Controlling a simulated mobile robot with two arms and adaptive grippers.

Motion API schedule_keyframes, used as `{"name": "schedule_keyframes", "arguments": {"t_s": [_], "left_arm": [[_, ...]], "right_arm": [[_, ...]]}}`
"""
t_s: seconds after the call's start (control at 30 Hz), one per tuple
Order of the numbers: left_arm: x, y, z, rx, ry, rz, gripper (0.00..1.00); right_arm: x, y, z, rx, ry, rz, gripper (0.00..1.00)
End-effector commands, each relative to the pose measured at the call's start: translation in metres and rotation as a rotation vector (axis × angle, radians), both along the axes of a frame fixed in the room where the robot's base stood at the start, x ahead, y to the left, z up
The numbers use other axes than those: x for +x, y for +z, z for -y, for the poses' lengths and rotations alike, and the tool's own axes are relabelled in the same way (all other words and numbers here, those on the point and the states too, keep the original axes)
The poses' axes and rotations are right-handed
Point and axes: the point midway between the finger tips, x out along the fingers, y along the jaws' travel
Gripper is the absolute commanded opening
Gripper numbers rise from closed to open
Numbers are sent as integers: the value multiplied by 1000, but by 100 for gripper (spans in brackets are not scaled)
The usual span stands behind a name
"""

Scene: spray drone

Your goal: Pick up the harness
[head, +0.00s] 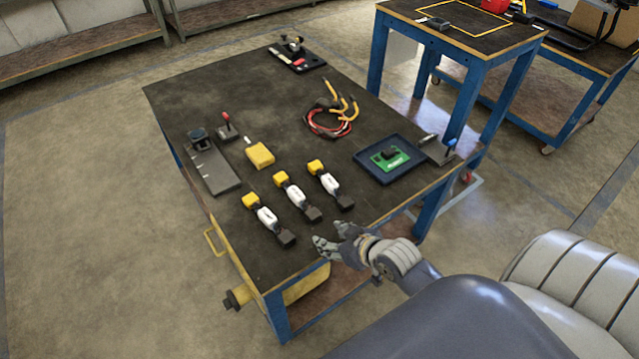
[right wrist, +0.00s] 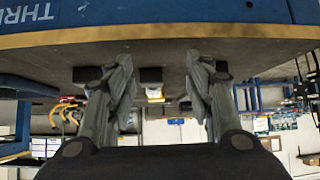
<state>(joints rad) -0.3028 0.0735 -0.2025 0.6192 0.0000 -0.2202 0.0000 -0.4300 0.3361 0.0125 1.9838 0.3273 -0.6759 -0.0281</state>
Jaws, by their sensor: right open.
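The harness (head: 330,122) is a loose coil of red and black cable with yellow-orange ends, lying on the dark tabletop toward its back right. In the right wrist view the picture is upside down, and the harness (right wrist: 68,116) shows at the left, beyond the fingers. My right gripper (head: 332,238) is at the front edge of the table, open and empty, well short of the harness. In the right wrist view its two fingers (right wrist: 160,88) stand apart with nothing between them. My left gripper is not in view.
The dark table (head: 230,90) also holds several yellow-white-black connector pieces near the front, a yellow block (head: 260,155), a blue tray (head: 362,165) with a green circuit board (head: 385,160), and small fixtures. A second blue-legged table (head: 460,40) stands behind.

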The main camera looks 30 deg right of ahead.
Motion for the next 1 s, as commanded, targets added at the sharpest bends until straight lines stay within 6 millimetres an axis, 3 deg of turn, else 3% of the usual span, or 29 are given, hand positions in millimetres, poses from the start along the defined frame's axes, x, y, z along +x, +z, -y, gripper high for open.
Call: {"name": "schedule_keyframes", "arguments": {"t_s": [0.3, 0.43, 0.83, 1.0], "left_arm": [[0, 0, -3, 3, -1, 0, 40], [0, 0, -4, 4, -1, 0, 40], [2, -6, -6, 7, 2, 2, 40], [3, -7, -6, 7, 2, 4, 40]], "right_arm": [[48, 16, 68, 20, -86, 224, 48], [59, 24, 90, 25, -117, 293, 48], [104, 10, 97, 27, -129, 320, 48], [114, 6, 97, 28, -128, 318, 48]]}}
